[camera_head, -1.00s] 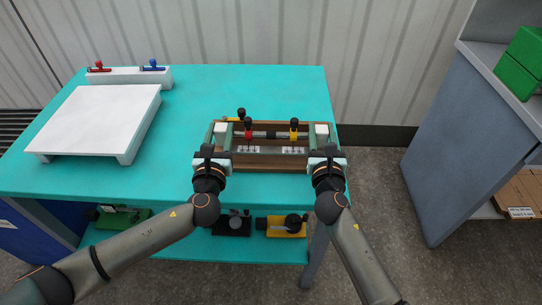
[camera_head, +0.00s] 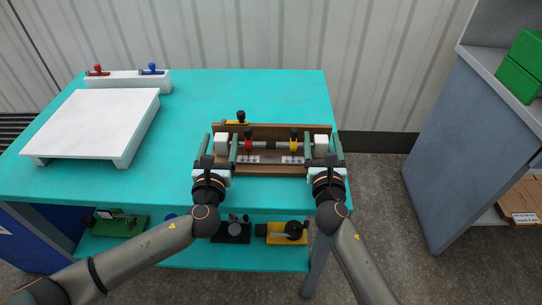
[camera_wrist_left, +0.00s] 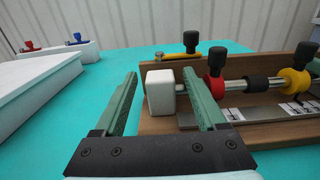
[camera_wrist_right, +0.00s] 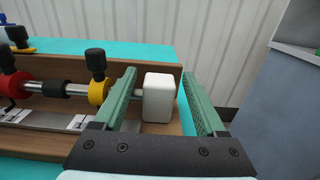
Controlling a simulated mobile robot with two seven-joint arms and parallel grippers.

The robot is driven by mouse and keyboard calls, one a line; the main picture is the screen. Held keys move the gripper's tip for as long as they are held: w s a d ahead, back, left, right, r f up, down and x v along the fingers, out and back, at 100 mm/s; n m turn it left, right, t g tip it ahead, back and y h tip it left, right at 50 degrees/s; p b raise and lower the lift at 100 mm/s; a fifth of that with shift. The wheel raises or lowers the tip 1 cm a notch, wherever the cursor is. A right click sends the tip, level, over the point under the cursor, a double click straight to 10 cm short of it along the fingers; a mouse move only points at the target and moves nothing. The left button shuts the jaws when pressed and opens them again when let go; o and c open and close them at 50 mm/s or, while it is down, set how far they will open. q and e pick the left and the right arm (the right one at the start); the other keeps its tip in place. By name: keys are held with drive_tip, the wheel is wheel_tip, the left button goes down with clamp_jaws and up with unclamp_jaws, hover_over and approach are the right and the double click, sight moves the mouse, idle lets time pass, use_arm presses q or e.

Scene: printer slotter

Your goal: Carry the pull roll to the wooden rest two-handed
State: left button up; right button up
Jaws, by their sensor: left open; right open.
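The pull roll is a metal shaft (camera_head: 264,145) with a red collar, a yellow collar and a white block at each end. It lies level in the wooden rest (camera_head: 268,169), in front of its upright back board. My left gripper (camera_head: 218,150) is open around the left white block (camera_wrist_left: 161,92), with a gap beside the block in the left wrist view. My right gripper (camera_head: 326,148) is open around the right white block (camera_wrist_right: 158,98), also with a gap. The contact under the blocks is hidden.
The turquoise table (camera_head: 200,100) carries a white platform (camera_head: 92,122) at left and a white bar (camera_head: 128,80) with red and blue knobs behind it. A small black-knobbed yellow part (camera_head: 240,118) stands behind the rest. A grey cabinet (camera_head: 455,150) stands to the right.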

use_arm(q)
drive_tip(key=s, duration=1.1)
drive_tip(key=shift+s+a, duration=0.25)
drive_tip(key=shift+a, duration=0.05)
use_arm(e)
drive_tip(key=s, duration=1.2)
drive_tip(key=shift+a, duration=0.25)
use_arm(q)
drive_tip(key=shift+s, duration=0.1)
